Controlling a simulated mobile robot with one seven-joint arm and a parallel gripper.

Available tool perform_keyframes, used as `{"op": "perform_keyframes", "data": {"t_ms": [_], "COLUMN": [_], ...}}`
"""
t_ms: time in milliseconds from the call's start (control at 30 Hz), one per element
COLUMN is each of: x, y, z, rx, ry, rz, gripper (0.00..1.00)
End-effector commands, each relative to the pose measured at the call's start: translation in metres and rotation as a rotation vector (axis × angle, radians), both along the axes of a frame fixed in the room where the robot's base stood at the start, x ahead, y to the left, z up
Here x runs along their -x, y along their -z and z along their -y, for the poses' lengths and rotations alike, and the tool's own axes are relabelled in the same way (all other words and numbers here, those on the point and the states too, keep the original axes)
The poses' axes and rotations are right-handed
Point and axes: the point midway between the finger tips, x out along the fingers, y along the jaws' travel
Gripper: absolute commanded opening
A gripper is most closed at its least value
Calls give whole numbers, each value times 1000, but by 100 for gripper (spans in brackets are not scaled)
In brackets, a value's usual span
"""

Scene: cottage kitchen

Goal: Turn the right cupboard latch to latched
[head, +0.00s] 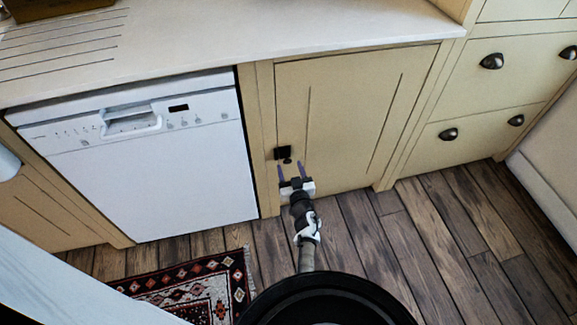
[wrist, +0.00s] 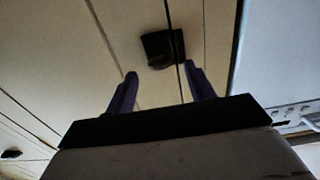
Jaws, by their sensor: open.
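The right cupboard latch (head: 281,153) is a small black piece at the lower left edge of the cream cupboard door (head: 340,115), where the door meets its frame. In the wrist view the latch (wrist: 157,46) is a dark square plate with a raised knob, lying across the door seam. I cannot tell its turn angle clearly. My gripper (head: 291,168) is open and empty, just below and in front of the latch in the head view. Its two purple fingers (wrist: 161,70) stand apart either side of the latch in the wrist view, and no contact shows.
A white dishwasher (head: 150,160) is left of the cupboard, and drawers with dark cup handles (head: 491,61) are to the right. The pale worktop (head: 240,40) overhangs above. A patterned rug (head: 195,290) lies on the wooden floor (head: 440,230), which is clear at the right.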

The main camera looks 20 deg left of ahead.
Motion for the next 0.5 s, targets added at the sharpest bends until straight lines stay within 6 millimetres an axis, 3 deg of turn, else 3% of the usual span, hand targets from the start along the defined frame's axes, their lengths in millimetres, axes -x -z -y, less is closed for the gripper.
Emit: {"op": "perform_keyframes", "data": {"t_ms": [200,500], "x": [-19,-22], "y": [1,0], "z": [-14,-15], "rx": [0,1], "ry": [-2,0], "rz": [1,1], "gripper": [54,54]}}
